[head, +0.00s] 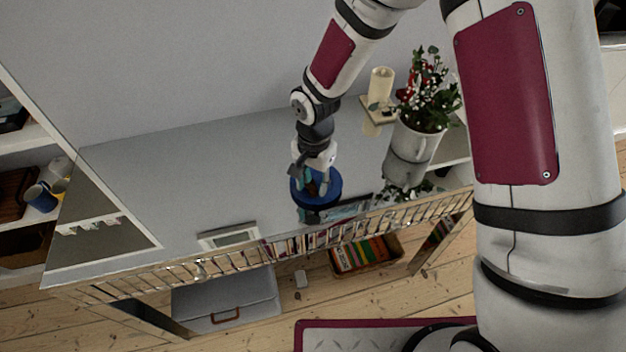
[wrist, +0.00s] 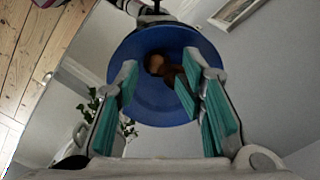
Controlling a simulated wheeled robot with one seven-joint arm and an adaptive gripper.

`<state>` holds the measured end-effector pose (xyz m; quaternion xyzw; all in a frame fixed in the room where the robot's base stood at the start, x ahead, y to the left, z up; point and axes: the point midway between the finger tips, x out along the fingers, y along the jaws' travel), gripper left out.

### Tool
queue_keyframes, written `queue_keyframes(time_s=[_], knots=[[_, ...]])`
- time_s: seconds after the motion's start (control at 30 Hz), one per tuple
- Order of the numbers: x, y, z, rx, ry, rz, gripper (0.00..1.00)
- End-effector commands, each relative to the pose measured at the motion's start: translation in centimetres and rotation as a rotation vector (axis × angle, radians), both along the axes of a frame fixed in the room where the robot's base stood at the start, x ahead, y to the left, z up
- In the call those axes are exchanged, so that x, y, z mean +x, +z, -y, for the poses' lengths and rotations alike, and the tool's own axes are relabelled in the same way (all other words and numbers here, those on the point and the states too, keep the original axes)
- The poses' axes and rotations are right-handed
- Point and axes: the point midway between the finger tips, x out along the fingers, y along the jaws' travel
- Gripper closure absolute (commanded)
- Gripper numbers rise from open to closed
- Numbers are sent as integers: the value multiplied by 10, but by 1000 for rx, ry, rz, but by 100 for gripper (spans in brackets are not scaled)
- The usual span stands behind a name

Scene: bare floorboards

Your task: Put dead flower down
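A small brown object (wrist: 160,66), perhaps the dead flower, shows against the inside of a blue bowl (wrist: 140,108) in the wrist view. Its exact shape is hard to make out, and my right finger partly hides it. The blue bowl also shows in the head view (head: 333,192), on the glossy grey tabletop. My gripper (head: 318,190) is directly over the bowl, with its fingertips low at it. In the wrist view my gripper's (wrist: 164,88) teal-padded fingers stand wide apart. I see nothing clamped between them.
A white jug (head: 418,145) of flowers and a candle (head: 380,86) on a small stand are right of the bowl. A framed picture (head: 228,237) lies near the table's front rail (head: 150,277). The tabletop left of the bowl is clear.

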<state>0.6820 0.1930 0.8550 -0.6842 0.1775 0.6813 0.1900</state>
Motion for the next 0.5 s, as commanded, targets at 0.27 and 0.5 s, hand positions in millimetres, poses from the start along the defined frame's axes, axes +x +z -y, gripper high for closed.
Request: queue_keyframes(time_s=[0.27, 0.5], knots=[[0, 10, 1, 0, -2, 1, 65], [1, 54, 1, 1, -2, 6, 65]])
